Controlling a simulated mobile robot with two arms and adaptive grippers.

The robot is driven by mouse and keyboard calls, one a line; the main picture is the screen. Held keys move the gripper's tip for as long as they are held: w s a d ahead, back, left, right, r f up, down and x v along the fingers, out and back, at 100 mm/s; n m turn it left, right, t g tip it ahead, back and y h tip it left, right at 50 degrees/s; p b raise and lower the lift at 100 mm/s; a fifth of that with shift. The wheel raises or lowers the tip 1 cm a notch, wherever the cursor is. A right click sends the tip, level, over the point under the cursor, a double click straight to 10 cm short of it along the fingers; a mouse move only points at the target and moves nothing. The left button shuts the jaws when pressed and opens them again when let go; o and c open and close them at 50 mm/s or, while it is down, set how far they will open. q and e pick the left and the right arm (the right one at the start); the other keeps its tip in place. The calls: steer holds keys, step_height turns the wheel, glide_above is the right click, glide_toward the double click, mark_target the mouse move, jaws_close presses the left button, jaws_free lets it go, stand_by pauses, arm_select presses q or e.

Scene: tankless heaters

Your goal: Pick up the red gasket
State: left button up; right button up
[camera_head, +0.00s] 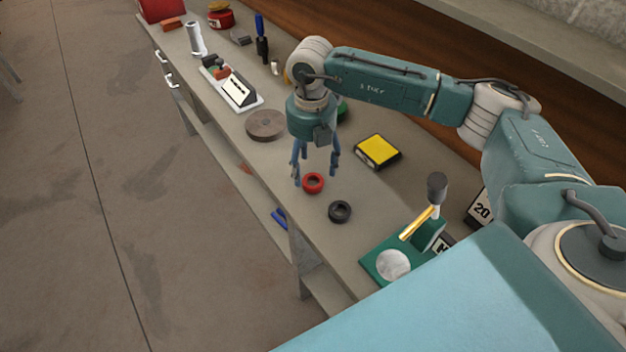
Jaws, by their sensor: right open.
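The red gasket (313,183) is a small red ring lying flat on the grey workbench (310,222), near its front edge. My right gripper (315,180) points down over it with its blue fingers spread apart, one on each side of the ring as seen from here. The fingers are open and hold nothing. I cannot tell how far the fingertips are above the bench. My left gripper is out of view.
A black ring (339,211) lies close to the right of the gasket. A yellow pad (377,150), a brown disc (265,124) and a green press (410,252) stand around it. A white tray (233,90) is farther back.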

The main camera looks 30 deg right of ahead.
mark_target(313, 180)
steer(key=f, duration=0.2)
steer(key=f+p, duration=0.1)
steer(key=shift+s+d+f, duration=0.1)
steer(key=shift+s+f, duration=0.15)
steer(key=shift+s, duration=0.05)
steer(key=shift+f, duration=0.25)
steer(key=c, duration=1.2)
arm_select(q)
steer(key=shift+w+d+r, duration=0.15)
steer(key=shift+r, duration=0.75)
arm_select(e)
steer(key=shift+r, duration=0.1)
